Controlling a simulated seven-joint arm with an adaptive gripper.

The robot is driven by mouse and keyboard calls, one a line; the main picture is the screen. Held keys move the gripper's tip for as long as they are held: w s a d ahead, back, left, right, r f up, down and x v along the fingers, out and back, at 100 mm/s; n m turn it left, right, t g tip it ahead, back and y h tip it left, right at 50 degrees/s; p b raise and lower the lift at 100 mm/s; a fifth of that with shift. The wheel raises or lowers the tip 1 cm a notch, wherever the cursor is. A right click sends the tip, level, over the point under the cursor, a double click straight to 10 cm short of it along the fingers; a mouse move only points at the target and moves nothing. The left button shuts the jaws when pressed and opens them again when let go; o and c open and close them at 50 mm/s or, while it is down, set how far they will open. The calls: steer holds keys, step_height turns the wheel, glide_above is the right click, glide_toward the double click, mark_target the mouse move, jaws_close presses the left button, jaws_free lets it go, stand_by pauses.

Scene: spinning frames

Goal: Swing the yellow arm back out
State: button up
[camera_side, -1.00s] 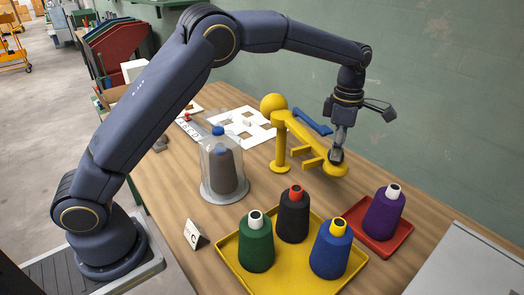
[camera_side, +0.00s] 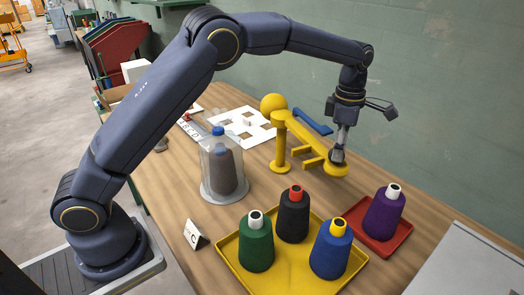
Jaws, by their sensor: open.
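The yellow arm (camera_side: 305,136) reaches out from its yellow post (camera_side: 280,150) toward the lower right, over the table. A yellow ball (camera_side: 273,102) sits at its back end, and its front end carries a round yellow disc (camera_side: 335,168). My gripper (camera_side: 338,156) points down at that front end, with its fingertips at a dark knob there. The fingers are open. Whether they touch the knob I cannot tell at this size.
A yellow tray (camera_side: 232,265) with green, black and blue cones stands in front. A red tray (camera_side: 405,230) holds a purple cone (camera_side: 383,213). A clear-covered cone (camera_side: 220,165) stands left of the post. A blue bar (camera_side: 313,122) and white frame (camera_side: 258,133) lie behind.

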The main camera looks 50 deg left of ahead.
steer(key=shift+r, duration=0.1)
step_height(320, 180, up, 12)
stand_by(0.4)
steer(key=shift+a, duration=0.1)
steer(key=s+a+r+t+h, duration=0.1)
steer(key=s+a+r, duration=0.2)
steer(key=r, duration=0.3)
steer(key=s+a+r+t, duration=0.1)
steer(key=s+a+r, duration=0.25)
steer(key=r, duration=0.25)
steer(key=s+a+r+m+t, duration=0.2)
steer(key=s+a+m, duration=0.15)
steer(key=s, duration=0.85)
steer(key=s+f+m+t+y, duration=0.1)
steer(key=s+f+m, duration=1.2)
steer(key=m, duration=0.7)
step_height(320, 180, down, 4)
steer(key=shift+a+r+m+t, duration=0.15)
steer(key=shift+a+m+t, duration=0.2)
steer(key=shift+a, duration=0.1)
